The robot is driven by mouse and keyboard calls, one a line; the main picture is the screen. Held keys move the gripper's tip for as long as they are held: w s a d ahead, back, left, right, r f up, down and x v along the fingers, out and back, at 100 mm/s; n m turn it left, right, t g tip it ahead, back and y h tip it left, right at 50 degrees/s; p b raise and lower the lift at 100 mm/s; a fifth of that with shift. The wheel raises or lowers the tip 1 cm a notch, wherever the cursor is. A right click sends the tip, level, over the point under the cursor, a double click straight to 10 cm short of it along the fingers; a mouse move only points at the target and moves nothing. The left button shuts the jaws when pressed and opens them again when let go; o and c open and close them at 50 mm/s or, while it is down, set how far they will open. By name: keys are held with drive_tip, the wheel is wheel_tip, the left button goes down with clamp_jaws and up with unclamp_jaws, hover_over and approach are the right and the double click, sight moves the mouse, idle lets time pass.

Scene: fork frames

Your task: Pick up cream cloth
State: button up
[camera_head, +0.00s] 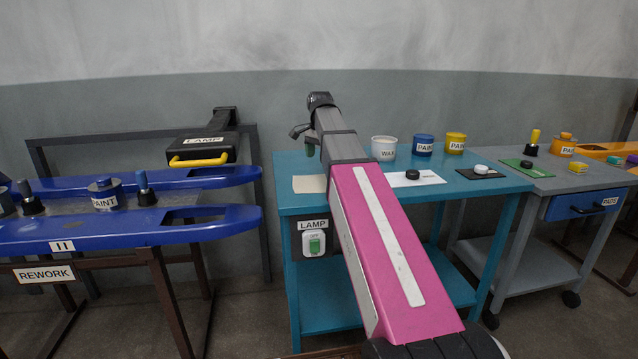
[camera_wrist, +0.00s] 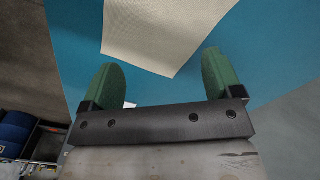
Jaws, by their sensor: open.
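The cream cloth (camera_head: 309,184) lies flat at the left end of the teal table (camera_head: 290,204), close to its left edge. In the wrist view the cloth (camera_wrist: 165,32) is a pale flat piece on the teal top, ahead of the fingers and partly cut off by the frame. My gripper (camera_head: 309,150) is above the cloth and apart from it. In the wrist view its two green fingers (camera_wrist: 161,64) are spread with nothing between them. In the head view the gripper is small and partly hidden by my arm.
A white wax pot (camera_head: 384,148) and blue (camera_head: 423,144) and yellow (camera_head: 455,143) paint pots stand at the table's back. A white sheet (camera_head: 398,180) with a black disc lies right of my arm. A lamp switch (camera_head: 314,243) is on the front. A blue rework bench (camera_head: 130,232) stands left.

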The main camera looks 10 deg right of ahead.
sight(320, 183)
drive_tip(key=shift+f, duration=4.3)
drive_tip(key=shift+c, duration=0.2)
clamp_jaws()
wheel_tip(320, 183, up, 12)
